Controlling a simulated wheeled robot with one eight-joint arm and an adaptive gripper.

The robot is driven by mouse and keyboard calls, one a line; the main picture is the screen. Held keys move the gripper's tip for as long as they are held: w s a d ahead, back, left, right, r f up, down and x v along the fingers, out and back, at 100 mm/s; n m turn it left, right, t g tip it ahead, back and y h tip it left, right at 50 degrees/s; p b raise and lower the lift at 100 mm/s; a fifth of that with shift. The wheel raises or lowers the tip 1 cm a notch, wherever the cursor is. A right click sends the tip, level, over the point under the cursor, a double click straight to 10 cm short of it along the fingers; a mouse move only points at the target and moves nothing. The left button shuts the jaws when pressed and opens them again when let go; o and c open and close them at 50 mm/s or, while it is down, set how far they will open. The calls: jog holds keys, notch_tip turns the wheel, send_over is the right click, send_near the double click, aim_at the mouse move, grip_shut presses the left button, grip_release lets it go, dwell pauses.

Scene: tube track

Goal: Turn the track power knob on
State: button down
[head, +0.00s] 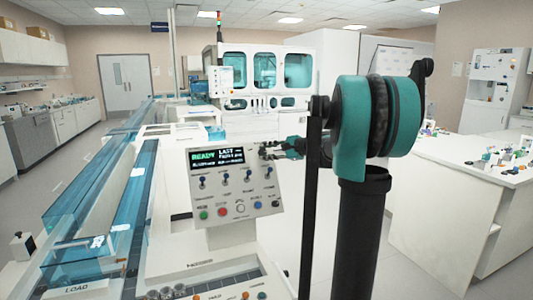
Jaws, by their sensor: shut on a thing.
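The white control panel (215,184) stands tilted in the middle of the head view, with a lit display (217,157) that reads READY. Below the display are several small toggle switches, then a row of coloured buttons and a round white-and-dark dial (240,208). My gripper (266,151) is at the panel's upper right, just right of the display, with its dark fingers pointing left. It is shut on what appears to be the track power knob. The knob itself is hidden by the fingers, so its setting cannot be read.
A blue-covered tube track (130,215) runs along the left. A white machine with teal windows (262,75) stands behind the panel. A white bench (470,190) with small items is at the right. Open floor lies between the panel and this bench.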

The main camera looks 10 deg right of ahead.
jog(key=c, duration=1.2)
grip_release()
jog(key=shift+d, duration=0.1)
jog(key=v, duration=1.2)
jog(key=s+a+f+n+g+h, duration=0.25)
jog(key=s+a+f, duration=0.35)
jog(key=f, duration=0.5)
jog(key=s+a+f+n+g+h, duration=0.2)
jog(key=s+a+f+n+h, duration=0.15)
jog(key=s+f, duration=0.6)
jog(key=s+d+f+n+g+h, duration=0.1)
jog(key=s+d+f+n+h, duration=0.2)
jog(key=s+f, duration=1.1)
jog(key=n+h, duration=0.2)
jog(key=n, duration=0.3)
